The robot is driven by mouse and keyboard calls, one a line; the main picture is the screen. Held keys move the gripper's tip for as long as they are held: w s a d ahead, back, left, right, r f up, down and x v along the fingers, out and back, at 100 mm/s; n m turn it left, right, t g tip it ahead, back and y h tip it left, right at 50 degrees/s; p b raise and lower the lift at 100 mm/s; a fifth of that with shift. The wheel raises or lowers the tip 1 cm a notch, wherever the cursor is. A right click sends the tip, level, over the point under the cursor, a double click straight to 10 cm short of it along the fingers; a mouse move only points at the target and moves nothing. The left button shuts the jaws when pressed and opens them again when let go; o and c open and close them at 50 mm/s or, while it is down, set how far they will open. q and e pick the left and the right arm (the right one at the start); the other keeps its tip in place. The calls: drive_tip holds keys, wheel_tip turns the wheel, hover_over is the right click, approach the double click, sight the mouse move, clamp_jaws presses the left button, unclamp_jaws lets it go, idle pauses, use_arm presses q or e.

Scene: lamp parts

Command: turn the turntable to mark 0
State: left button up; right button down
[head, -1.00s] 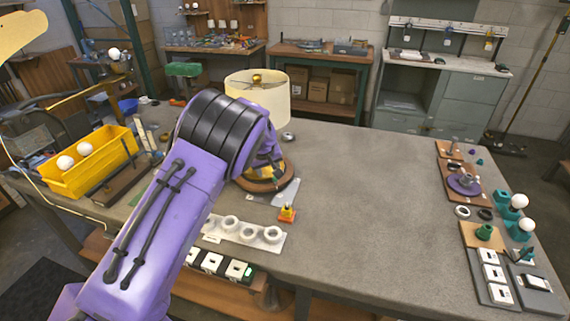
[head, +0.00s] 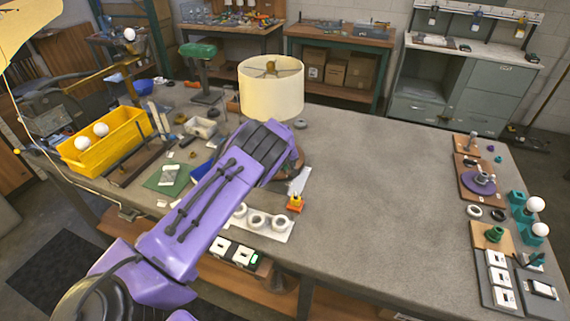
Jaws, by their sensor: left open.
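The turntable (head: 297,164) is a round brown wooden disc near the left middle of the bench. My purple left arm covers most of it, and only its right edge shows. A lamp with a cream drum shade (head: 271,93) stands over it. A pale grey plate (head: 299,181) lies at its front right edge. No mark numbers can be read. My left gripper (head: 284,158) is at the turntable, open, with its fingers mostly hidden behind my own wrist. I cannot tell whether it touches the disc. My right gripper is not in view.
A yellow bin (head: 104,145) with white bulbs stands at left. A white holder with rings (head: 262,222) and a small yellow-orange block (head: 295,203) lie in front of the turntable. Boards with parts, including a purple disc (head: 478,184), line the right edge. The bench's middle is clear.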

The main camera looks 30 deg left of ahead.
use_arm(q)
drive_tip(key=shift+s+r, duration=0.2)
drive_tip(key=c, duration=0.4)
clamp_jaws()
drive_tip(key=shift+s+f, duration=0.15)
